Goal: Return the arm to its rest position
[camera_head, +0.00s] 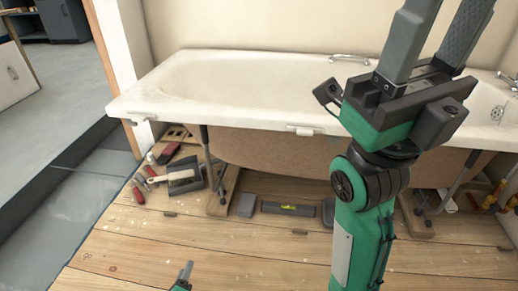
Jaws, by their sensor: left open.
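My left arm rises from the bottom of the picture, right of the middle, in front of the bathtub. My left gripper (438,22) is at the upper right and points up. Its two grey fingers stand apart with nothing between them, and their tips run up to the top edge. It hides part of the white bathtub (240,85) and the wall behind. My right gripper cannot be made out. A small green and grey piece (183,276) shows at the bottom edge; I cannot tell what it is.
The tub stands on a wooden floor (190,245). Under it lie a spirit level (288,209), a dustpan and brush (183,177) and red-handled tools (139,194). Pipe fittings with a yellow part (490,202) are at the right. Bare boards lie in front. A step down (60,205) is at the left.

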